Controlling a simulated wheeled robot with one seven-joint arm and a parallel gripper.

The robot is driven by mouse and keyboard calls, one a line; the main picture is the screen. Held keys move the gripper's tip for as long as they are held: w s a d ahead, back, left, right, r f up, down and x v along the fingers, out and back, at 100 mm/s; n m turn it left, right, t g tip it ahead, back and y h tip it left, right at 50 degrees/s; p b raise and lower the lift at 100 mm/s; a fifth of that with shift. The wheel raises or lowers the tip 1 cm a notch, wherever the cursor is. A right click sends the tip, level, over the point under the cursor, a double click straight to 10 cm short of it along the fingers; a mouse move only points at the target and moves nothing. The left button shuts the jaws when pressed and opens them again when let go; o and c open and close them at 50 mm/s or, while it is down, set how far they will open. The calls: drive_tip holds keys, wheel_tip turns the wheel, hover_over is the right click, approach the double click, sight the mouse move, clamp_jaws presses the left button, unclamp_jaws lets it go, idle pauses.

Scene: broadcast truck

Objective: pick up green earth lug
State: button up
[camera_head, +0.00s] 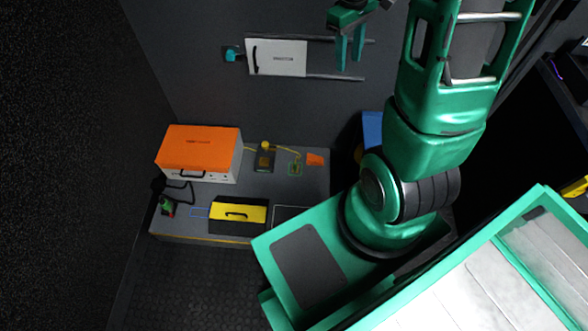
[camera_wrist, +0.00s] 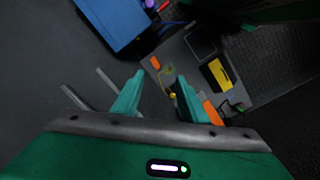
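A small green piece (camera_head: 295,168) at the end of a yellow cable lies on the grey bench top; it looks like the green earth lug, but it is too small to be sure. In the wrist view that spot is tiny and dark, just beyond my fingertips. My gripper (camera_head: 350,62) is in the air toward the top of the head view, well apart from the bench. Its two teal fingers are spread, with nothing between them, and also show in the wrist view (camera_wrist: 160,76).
On the bench (camera_head: 185,226) are an orange-lidded case (camera_head: 199,148), a dark yellow-topped device (camera_head: 265,158), an orange block (camera_head: 315,159), a yellow-lidded box (camera_head: 238,212) and a green-and-red item (camera_head: 167,207). A white panel (camera_head: 276,58) on rails is beside my gripper. A blue box (camera_head: 372,130) stands right.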

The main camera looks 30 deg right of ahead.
drive_tip(key=w+f+n, duration=0.5)
drive_tip(key=w+f, duration=0.6)
drive_tip(key=f, duration=0.2)
drive_tip(key=n+y, duration=0.1)
drive_tip(key=n, duration=1.2)
hover_over(295, 163)
wheel_tip(295, 163, down, 45)
drive_tip(key=shift+s+d+f, duration=0.15)
drive_tip(key=shift+s+f, duration=0.15)
drive_tip(key=shift+f, duration=0.15)
wheel_tip(295, 163, down, 5)
drive_tip(key=shift+f, duration=0.1)
drive_tip(key=shift+w+f, duration=0.15)
drive_tip(key=shift+f, duration=1.25)
drive_tip(key=shift+w+f, duration=0.1)
drive_tip(key=shift+f, duration=1.25)
drive_tip(key=shift+c, duration=0.3)
